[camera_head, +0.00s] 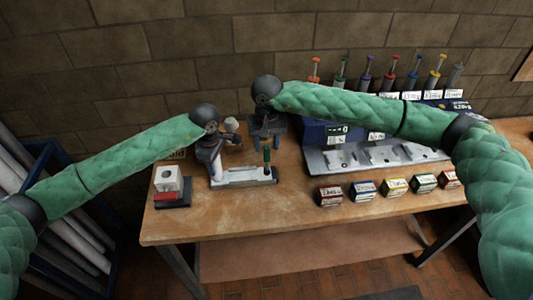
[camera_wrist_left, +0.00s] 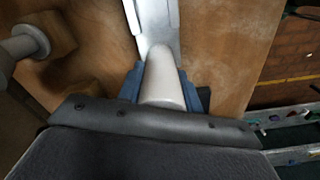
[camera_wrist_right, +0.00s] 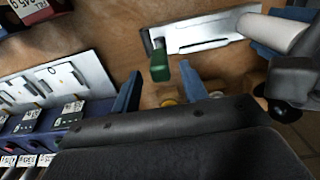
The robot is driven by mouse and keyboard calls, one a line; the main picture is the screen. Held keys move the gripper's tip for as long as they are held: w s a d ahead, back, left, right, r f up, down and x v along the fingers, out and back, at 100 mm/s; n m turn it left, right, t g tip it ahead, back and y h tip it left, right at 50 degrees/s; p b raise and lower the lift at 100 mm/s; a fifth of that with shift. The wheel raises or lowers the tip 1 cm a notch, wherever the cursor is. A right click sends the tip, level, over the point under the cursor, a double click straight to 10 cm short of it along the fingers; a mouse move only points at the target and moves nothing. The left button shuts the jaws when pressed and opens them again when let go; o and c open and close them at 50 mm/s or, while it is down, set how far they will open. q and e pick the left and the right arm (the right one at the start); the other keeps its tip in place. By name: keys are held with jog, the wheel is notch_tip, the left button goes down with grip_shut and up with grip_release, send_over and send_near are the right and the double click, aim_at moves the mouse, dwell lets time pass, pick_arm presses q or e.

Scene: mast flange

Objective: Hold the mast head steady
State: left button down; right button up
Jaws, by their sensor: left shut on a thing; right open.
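The mast head appears to be the pale grey, round-ended cylinder (camera_wrist_left: 163,82) between the blue fingers of my left gripper (camera_wrist_left: 160,85) in the left wrist view. My left gripper (camera_head: 215,168) is shut on it, at the left end of a silvery metal plate (camera_head: 245,177) on the bench. The cylinder (camera_wrist_right: 268,32) also shows in the right wrist view, upper right. My right gripper (camera_wrist_right: 160,88) is open and empty. A green handle (camera_wrist_right: 160,66) stands upright on the plate just beyond its fingertips. In the head view, the right gripper (camera_head: 266,142) is behind this handle (camera_head: 267,155).
A white block on a red and black base (camera_head: 168,185) stands at the bench's left end. Several small labelled boxes (camera_head: 363,189) line the front right, before a grey tray (camera_head: 375,155). A pale knob on wood (camera_head: 232,124) sits behind my left gripper. The front-left bench top is clear.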

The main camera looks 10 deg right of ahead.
aim_at(267, 153)
jog(key=shift+f, duration=2.35)
grip_shut()
